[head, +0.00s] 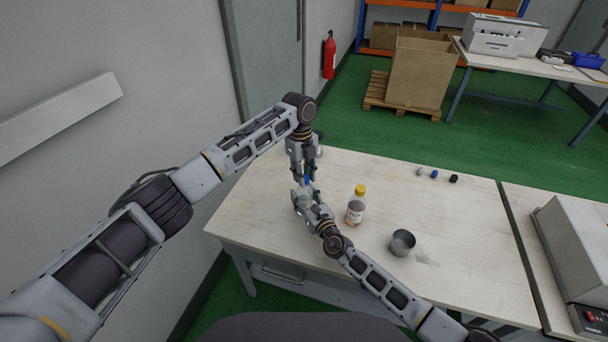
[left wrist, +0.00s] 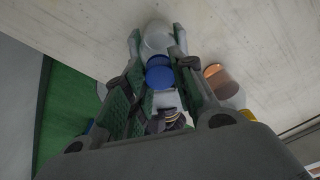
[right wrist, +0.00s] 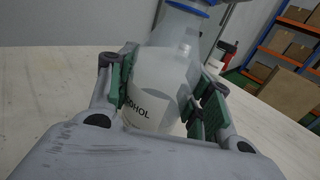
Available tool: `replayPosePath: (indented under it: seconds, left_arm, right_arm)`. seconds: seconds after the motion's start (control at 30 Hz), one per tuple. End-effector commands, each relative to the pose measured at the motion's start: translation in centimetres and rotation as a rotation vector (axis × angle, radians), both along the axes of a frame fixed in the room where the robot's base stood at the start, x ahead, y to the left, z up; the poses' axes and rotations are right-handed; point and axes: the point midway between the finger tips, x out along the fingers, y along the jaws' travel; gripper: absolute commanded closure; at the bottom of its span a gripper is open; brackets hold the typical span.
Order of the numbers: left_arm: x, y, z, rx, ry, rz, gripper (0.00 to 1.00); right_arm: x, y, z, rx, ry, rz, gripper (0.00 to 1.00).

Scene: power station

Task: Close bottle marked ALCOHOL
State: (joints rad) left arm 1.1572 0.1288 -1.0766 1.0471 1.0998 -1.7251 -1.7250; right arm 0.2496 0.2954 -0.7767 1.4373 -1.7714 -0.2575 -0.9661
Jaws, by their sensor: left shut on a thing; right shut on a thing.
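The bottle marked ALCOHOL (right wrist: 160,85) is clear with a white label and stands roughly upright over the table, slightly tilted in the right wrist view. My right gripper (right wrist: 160,95) is shut around its body from the side; in the head view this gripper (head: 303,200) is low over the table's left part. A blue cap (left wrist: 159,74) is at the bottle's mouth, and its blue edge (right wrist: 190,7) shows at the neck. My left gripper (head: 307,177) points down from above and is shut on the blue cap. Whether the cap is fully seated I cannot tell.
A bottle with a yellow cap (head: 356,206) stands just right of my right gripper. A metal cup (head: 402,242) is farther right. A grey cap (head: 419,171), a blue cap (head: 434,173) and a dark cap (head: 453,178) lie at the back. The table's middle (head: 430,205) is clear.

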Motion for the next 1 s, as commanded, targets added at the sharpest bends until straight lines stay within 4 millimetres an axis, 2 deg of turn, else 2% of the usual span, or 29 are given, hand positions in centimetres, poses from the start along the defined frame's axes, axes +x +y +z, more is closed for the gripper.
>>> replayPosePath:
  seconds: [1.0]
  left_arm:
    - [0.12,-0.13,0.00,0.000,-0.001,-0.821,0.81]
  right_arm:
    - [-0.04,-0.02,-0.07,0.000,0.001,0.000,1.00]
